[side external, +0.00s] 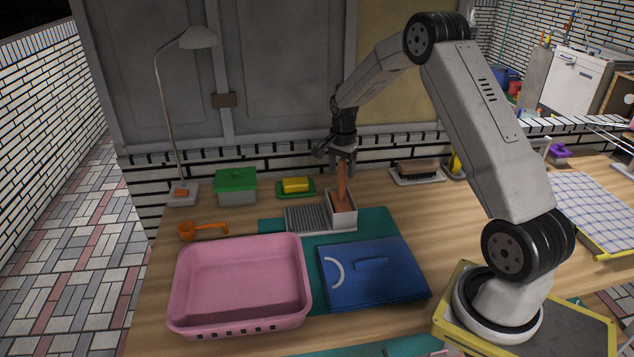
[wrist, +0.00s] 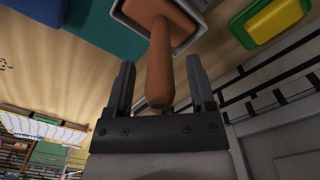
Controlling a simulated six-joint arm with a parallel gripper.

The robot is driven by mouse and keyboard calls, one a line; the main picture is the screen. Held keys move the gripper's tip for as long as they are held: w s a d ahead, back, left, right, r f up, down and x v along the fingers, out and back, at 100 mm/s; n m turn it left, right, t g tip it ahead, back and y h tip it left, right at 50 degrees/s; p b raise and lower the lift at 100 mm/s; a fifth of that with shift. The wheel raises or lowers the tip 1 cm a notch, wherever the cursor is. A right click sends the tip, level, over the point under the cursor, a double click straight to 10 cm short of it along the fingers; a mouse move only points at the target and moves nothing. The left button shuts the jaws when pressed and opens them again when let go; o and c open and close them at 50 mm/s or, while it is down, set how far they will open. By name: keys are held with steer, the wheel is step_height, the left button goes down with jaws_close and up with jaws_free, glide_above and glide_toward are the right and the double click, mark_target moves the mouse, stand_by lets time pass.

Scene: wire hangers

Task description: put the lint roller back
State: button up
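The lint roller, an orange-brown piece with a long handle (side external: 341,187), stands upright in a pale square holder (side external: 346,216) beside a grey ridged tray. Its lower part is hidden inside the holder. My gripper (side external: 344,163) is above the holder, pointing down at the top of the handle. In the wrist view the handle (wrist: 160,75) lies between the two fingers of my gripper (wrist: 160,62). Gaps show on both sides of it, so the gripper is open and not closed on it. The holder's rim (wrist: 190,46) shows beyond.
A pink basin (side external: 240,280) and a blue folder-like item (side external: 370,275) are in front. A green box (side external: 236,185), yellow block on a green dish (side external: 295,186), orange scoop (side external: 200,230) and lamp (side external: 165,100) stand behind and left. A brush on a tray (side external: 417,172) is right.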

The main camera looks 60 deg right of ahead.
steer(key=shift+r, duration=0.15)
step_height(320, 180, up, 13)
stand_by(0.8)
steer(key=shift+a, duration=0.1)
stand_by(0.4)
steer(key=s+a+f+n+t, duration=0.1)
steer(key=s+a+f+n, duration=0.1)
steer(key=a+n, duration=0.35)
steer(key=s+a+f+n, duration=0.2)
steer(key=a+n, duration=0.1)
steer(key=a, duration=0.6)
steer(key=s+a+f+n+t, duration=0.1)
steer(key=s+a+f+n, duration=0.3)
steer(key=s+a+n, duration=0.5)
steer(key=s+a, duration=0.2)
steer(key=s, duration=0.1)
steer(key=shift+s+f+t, duration=0.15)
steer(key=shift+f+t, duration=0.05)
steer(key=shift+t, duration=0.1)
